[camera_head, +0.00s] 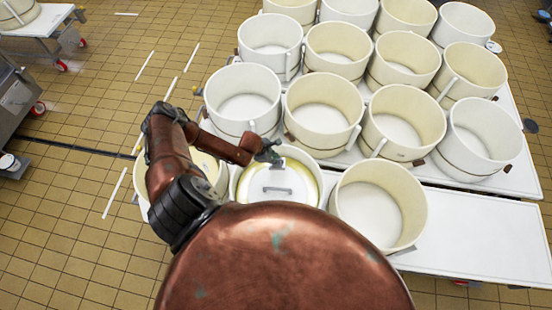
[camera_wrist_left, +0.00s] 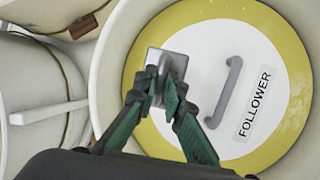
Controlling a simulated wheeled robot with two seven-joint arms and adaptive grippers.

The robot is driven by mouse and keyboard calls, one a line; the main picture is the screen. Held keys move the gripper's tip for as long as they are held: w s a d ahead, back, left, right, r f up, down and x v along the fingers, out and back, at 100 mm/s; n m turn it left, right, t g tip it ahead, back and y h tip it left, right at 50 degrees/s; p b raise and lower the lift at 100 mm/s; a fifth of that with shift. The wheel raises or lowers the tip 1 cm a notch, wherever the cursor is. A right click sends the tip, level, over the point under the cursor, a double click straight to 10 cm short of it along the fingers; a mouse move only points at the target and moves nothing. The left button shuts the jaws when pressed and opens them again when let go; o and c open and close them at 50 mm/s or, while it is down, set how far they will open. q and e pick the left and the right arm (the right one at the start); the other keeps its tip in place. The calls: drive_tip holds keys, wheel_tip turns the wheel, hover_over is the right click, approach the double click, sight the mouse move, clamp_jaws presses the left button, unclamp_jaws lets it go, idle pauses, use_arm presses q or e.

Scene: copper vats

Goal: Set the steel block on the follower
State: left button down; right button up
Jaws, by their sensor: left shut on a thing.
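The follower (camera_head: 262,181) is a round white disc with a grey bar handle, lying inside a white tub at the front of the group. In the left wrist view the follower (camera_wrist_left: 210,45) shows a yellow ring around its edge and a label reading FOLLOWER beside the handle. My left gripper (camera_head: 272,151) is over the far part of this tub. In the left wrist view the gripper (camera_wrist_left: 162,82) has its green fingers shut on the grey steel block (camera_wrist_left: 179,63), which appears over the disc left of the handle. I cannot tell whether the block touches the disc. My right gripper is not in view.
Open white tubs crowd around, one directly right (camera_head: 382,205) and one behind (camera_head: 243,100). Another tub (camera_head: 205,172) stands left, partly hidden by my arm. A bare white tabletop (camera_head: 490,240) lies at the right. Tiled floor is open at left.

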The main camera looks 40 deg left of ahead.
sight(273, 165)
use_arm(q)
drive_tip(key=shift+w+d+f+b, duration=0.1)
drive_tip(key=shift+f+b, duration=0.35)
drive_tip(key=shift+f, duration=0.3)
drive_tip(key=shift+f+b, duration=1.45)
drive_tip(key=shift+f, duration=0.65)
drive_tip(key=shift+f+b, duration=0.6)
drive_tip(key=shift+f, duration=0.2)
drive_tip(key=c, duration=2)
unclamp_jaws()
drive_tip(key=shift+o, duration=0.3)
drive_tip(key=shift+s+f, duration=0.2)
drive_tip(key=shift+s, duration=0.05)
drive_tip(key=shift+s+a+r, duration=0.1)
drive_tip(key=shift+a+r, duration=0.1)
drive_tip(key=shift+r, duration=0.25)
drive_tip(key=v, duration=1.1)
drive_tip(key=shift+r, duration=0.1)
